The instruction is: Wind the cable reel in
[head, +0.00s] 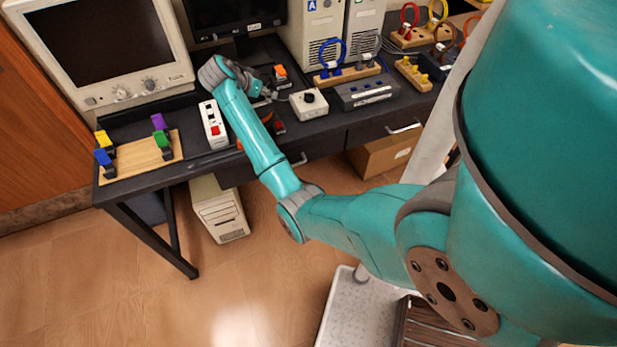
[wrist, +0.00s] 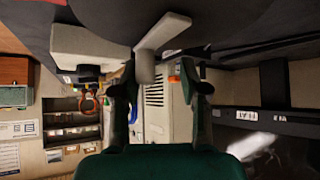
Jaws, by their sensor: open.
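My gripper (wrist: 160,88) is open, with one dark finger on each side of the wrist view. Between and just beyond the fingertips is a pale grey bent piece (wrist: 160,35) with a rounded end, which looks like the reel's crank handle. I cannot tell whether a finger touches it. The reel's drum cannot be made out clearly; dark surfaces fill the top of the wrist view. In the head view my gripper (head: 266,95) is low over the desk, left of the white knob box, and my arm partly hides what is there.
The white box with a black knob (head: 309,103) stands close right of my gripper. A white switch strip (head: 213,125) is to the left, and an orange-topped switch (head: 281,72) is behind. A wooden board (head: 140,160) with coloured levers lies at the desk's left end.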

